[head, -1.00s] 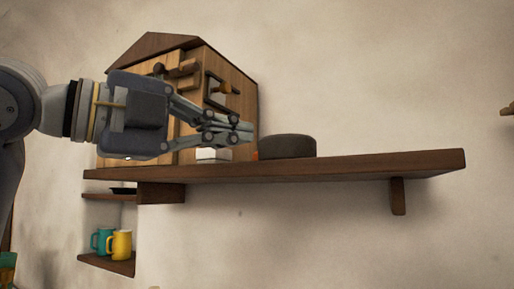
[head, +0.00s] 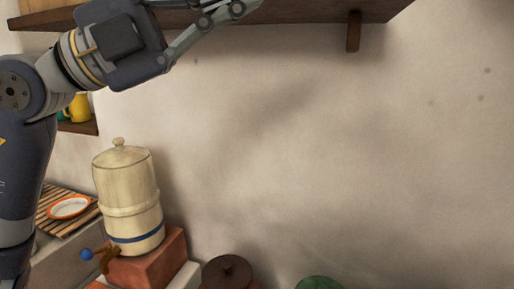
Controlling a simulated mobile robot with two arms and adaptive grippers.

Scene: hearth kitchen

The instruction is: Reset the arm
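My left arm comes in from the left, and its gripper (head: 222,12) is at the top of the head view, in front of the wooden shelf (head: 290,14). The fingertips lie near the top edge of the picture and are seen from the side, so I cannot tell whether they are open or shut. I see nothing held between them. My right gripper is not in view.
A cream water crock (head: 125,185) with a blue-knobbed tap stands on a red block (head: 152,262) at lower left. A plate (head: 70,207) lies on a slatted rack. A yellow mug (head: 78,108) is behind my arm. Dark (head: 228,272) and green (head: 320,283) lids show at the bottom.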

